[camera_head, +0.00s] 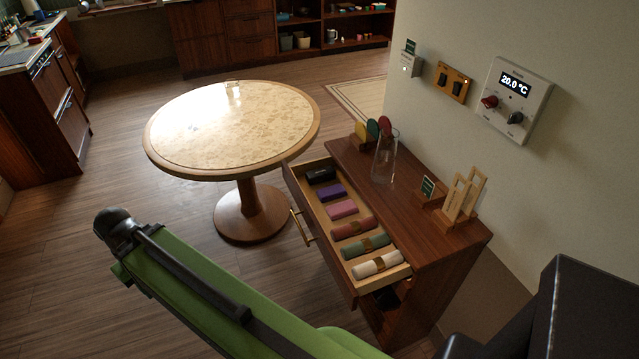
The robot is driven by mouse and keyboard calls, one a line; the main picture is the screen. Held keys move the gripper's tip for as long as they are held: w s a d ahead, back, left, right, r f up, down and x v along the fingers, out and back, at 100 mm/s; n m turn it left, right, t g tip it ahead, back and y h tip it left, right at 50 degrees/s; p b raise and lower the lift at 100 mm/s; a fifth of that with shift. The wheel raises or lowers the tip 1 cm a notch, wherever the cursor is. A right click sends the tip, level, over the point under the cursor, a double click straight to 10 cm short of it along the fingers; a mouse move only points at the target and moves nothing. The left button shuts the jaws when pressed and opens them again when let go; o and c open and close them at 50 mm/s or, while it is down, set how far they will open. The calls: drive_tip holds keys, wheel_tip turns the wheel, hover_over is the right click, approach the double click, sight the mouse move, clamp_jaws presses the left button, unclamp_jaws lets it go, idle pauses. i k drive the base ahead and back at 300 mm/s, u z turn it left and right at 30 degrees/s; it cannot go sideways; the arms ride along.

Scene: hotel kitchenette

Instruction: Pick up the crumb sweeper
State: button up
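An open drawer (297,183) in the wooden cabinet holds a row of small things. A small black item (321,175) lies at its far end and may be the crumb sweeper; it is too small to tell for sure. Beside it lie a purple item (332,192) and a pink one (342,209). Nearer are red (354,228), green (366,246) and cream (377,265) rolled cloths with bands. My green arm crosses the lower left, in front of the drawer and apart from it. I cannot make out my gripper's fingers in this view.
The cabinet top (408,199) carries a clear vessel (384,160), coloured discs (373,128) and a wooden stand (463,195). A round table (230,130) stands just beyond the drawer. The wall (560,170) closes the right side. Floor is open at left.

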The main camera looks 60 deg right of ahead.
sight(320, 174)
drive_tip(key=z, duration=0.15)
drive_tip(key=i, duration=0.95)
drive_tip(key=u, duration=0.1)
